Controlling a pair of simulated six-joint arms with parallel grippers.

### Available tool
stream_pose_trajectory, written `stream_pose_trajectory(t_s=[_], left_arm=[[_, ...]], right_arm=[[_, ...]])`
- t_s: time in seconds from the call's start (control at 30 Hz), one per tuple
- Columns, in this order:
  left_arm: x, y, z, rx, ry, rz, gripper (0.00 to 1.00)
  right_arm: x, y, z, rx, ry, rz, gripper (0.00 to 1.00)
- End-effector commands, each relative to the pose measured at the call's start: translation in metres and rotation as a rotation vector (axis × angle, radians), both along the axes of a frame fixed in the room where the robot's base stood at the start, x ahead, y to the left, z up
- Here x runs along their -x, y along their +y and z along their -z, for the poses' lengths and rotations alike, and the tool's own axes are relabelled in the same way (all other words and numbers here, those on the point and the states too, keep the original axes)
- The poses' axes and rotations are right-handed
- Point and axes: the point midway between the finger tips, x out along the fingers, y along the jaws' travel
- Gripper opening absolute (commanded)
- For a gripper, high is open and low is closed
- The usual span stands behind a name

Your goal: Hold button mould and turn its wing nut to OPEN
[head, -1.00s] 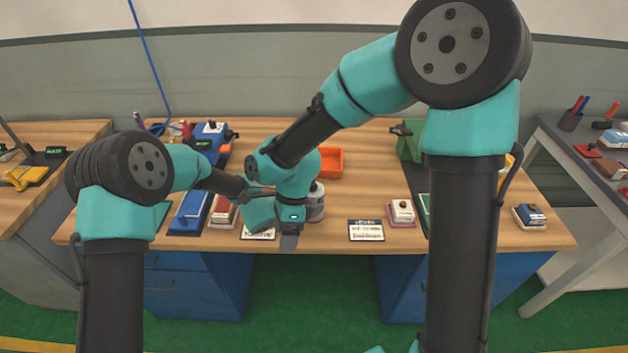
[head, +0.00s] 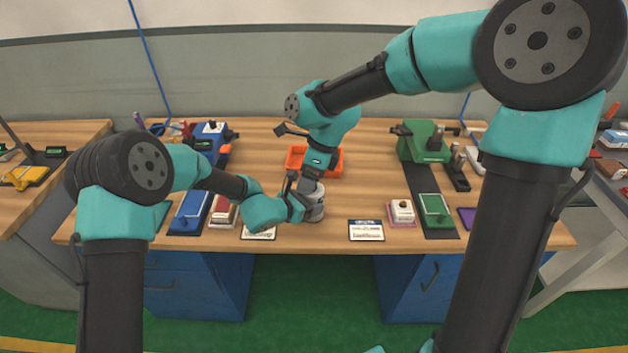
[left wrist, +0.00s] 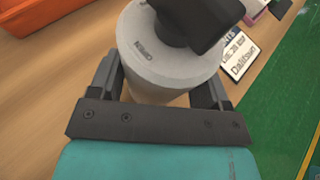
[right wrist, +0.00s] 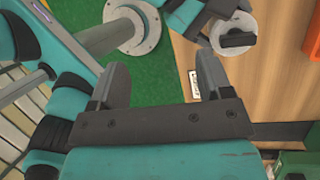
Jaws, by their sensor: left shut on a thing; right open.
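The button mould (head: 314,207) is a pale grey cylinder near the front edge of the table. In the left wrist view, "OPEN" is printed on its top (left wrist: 150,52). Its dark wing nut (left wrist: 198,22) stands on top, and it shows as a bar in the right wrist view (right wrist: 237,40). My left gripper (head: 298,206) is shut around the mould's sides, one finger on each side in the left wrist view (left wrist: 165,88). My right gripper (right wrist: 165,68) is open and empty; the mould lies beyond its right finger, not between the fingers.
An orange tray (head: 296,160) is behind the mould. A label card (head: 366,230) lies to its right and another (head: 258,233) to its left. Blue equipment (head: 190,212) is on the left, a green press (head: 424,142) on the right. Wood right of the tray is bare.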

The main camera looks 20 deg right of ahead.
Motion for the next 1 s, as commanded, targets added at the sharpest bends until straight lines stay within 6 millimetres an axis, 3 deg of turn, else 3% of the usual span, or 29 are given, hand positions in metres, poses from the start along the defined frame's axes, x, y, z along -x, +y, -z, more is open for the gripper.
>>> stream_pose_trajectory(t_s=[0.2, 0.33, 0.77, 1.0], left_arm=[[0.0, 0.0, -0.001, 0.002, -0.002, -0.001, 0.25], [0.0, 0.0, -0.001, 0.002, -0.002, -0.001, 0.25], [0.0, 0.0, -0.001, 0.002, -0.002, -0.001, 0.25], [0.0, 0.0, -0.001, 0.002, -0.002, -0.001, 0.25]], right_arm=[[-0.037, -0.059, -0.014, 0.013, -0.138, -0.018, 0.72], [-0.047, -0.081, -0.019, 0.026, -0.189, -0.033, 0.72], [-0.05, -0.086, -0.02, 0.03, -0.202, -0.038, 0.72], [-0.053, -0.081, -0.005, 0.03, -0.2, -0.038, 0.72]])
